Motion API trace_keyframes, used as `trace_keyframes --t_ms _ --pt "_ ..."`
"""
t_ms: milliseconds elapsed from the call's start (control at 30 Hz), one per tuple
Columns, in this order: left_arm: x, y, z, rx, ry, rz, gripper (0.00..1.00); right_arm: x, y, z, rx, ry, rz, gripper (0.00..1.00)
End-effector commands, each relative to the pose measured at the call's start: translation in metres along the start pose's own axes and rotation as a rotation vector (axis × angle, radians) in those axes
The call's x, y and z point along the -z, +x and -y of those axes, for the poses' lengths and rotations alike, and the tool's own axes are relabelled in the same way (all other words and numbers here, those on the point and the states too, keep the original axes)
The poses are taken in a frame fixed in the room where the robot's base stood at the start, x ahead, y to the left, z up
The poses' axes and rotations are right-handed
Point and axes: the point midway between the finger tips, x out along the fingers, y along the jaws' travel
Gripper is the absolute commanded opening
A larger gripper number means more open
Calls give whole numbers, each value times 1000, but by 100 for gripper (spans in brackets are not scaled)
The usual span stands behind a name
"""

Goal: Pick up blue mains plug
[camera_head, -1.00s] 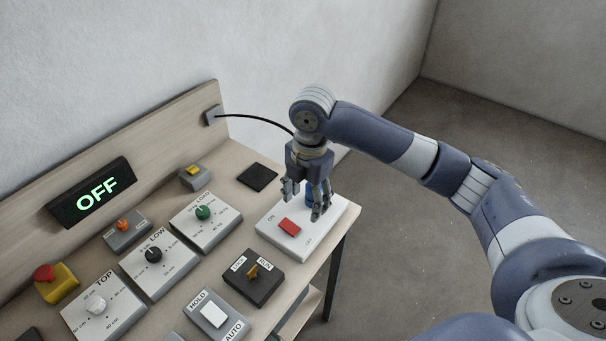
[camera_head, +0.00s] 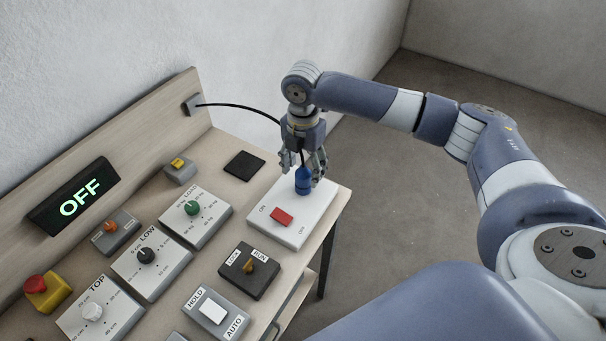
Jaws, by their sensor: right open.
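The blue mains plug (camera_head: 303,183) stands upright on the white switch block (camera_head: 318,214), behind its red rocker switch. A black cable runs from a grey wall outlet on the backboard toward the plug, and my gripper hides part of it. My right gripper (camera_head: 303,165) points down just above the plug. Its fingers are open, with the plug's top close to or between the fingertips; I cannot tell whether they touch it. My left gripper is not in view.
A black square pad (camera_head: 244,166) lies left of the block. Several control boxes with knobs fill the table's left, with a black LOCK/RUN box (camera_head: 249,270) in front. A display (camera_head: 75,198) reads OFF. The table's right edge is close to the block.

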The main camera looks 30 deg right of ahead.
Motion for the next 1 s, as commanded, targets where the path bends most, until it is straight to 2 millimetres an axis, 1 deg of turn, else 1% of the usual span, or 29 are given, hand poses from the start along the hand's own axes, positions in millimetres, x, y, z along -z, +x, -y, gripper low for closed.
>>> trace_keyframes --t_ms 33,100,167,300,467,500,567,600,667,700,1000 --pt "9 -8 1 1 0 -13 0 0 5 1 5 1 -1 57" --pt "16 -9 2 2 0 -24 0 0 16 1 3 0 -1 57" --pt "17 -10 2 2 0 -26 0 0 22 0 1 0 0 57" --pt "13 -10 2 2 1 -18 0 0 29 0 -1 -1 1 57" --pt "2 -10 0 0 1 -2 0 0 29 0 -1 -1 1 57" --pt "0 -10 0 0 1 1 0 0 29 0 -1 -1 1 48" --pt "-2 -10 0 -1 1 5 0 0 29 0 -1 -1 1 34" --pt "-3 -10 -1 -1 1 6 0 0 29 0 -1 -1 1 25" --pt "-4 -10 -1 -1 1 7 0 0 29 0 -1 -1 1 12" --pt "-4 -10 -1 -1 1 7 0 0 29 0 -1 -1 1 8" --pt "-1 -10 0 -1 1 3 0 0 28 0 -1 -1 1 8"
